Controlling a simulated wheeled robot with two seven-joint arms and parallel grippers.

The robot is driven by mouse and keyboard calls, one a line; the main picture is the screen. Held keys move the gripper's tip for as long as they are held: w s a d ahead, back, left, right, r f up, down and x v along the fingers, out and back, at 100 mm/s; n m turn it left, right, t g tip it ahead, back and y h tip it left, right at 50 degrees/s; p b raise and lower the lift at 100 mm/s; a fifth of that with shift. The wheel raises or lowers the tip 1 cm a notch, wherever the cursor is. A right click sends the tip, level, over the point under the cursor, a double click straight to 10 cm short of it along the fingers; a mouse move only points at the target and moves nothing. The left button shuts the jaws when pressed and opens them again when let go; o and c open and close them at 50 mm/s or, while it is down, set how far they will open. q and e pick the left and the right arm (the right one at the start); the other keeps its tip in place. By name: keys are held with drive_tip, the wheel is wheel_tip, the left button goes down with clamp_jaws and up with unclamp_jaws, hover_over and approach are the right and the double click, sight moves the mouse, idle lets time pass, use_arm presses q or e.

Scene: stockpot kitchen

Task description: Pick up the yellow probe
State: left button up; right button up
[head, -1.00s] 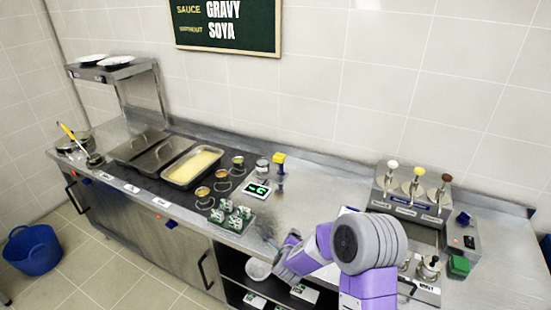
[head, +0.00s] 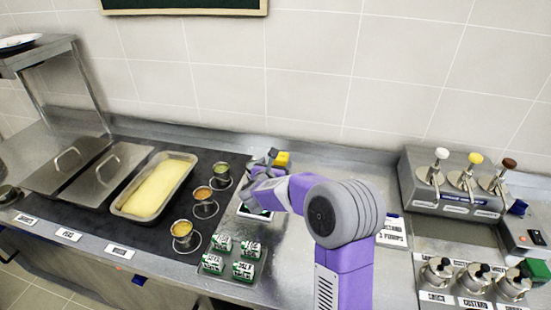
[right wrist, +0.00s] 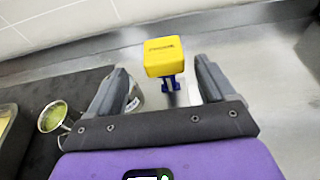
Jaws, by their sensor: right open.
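The yellow probe (head: 282,158) stands on the steel counter near the back wall, just beyond my right gripper (head: 262,160). In the right wrist view the yellow probe (right wrist: 165,57) shows a yellow block head with a blue part below it. My right gripper (right wrist: 158,85) is open, and the probe appears between its two fingers, near the tips. I cannot tell whether either finger touches it. My left gripper is not in view.
A metal can (right wrist: 133,97) stands close to the left finger, and a cup of green sauce (right wrist: 52,116) is farther left. Small green-and-white boxes (head: 243,270) stand at the counter front. A pump dispenser (head: 450,185) is at right. The counter between (head: 330,160) is clear.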

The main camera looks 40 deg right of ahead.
sight(280, 158)
drive_tip(key=w+d, duration=0.1)
drive_tip(key=d, duration=0.1)
drive_tip(key=w+d, duration=0.1)
drive_tip(key=d, duration=0.1)
drive_tip(key=shift+w+f, duration=0.2)
drive_tip(key=shift+w+d+f, duration=0.1)
drive_tip(key=shift+w+d, duration=0.2)
drive_tip(key=shift+d, duration=0.05)
drive_tip(key=c, duration=1.1)
wheel_tip(280, 158, up, 10)
drive_tip(key=p, duration=0.3)
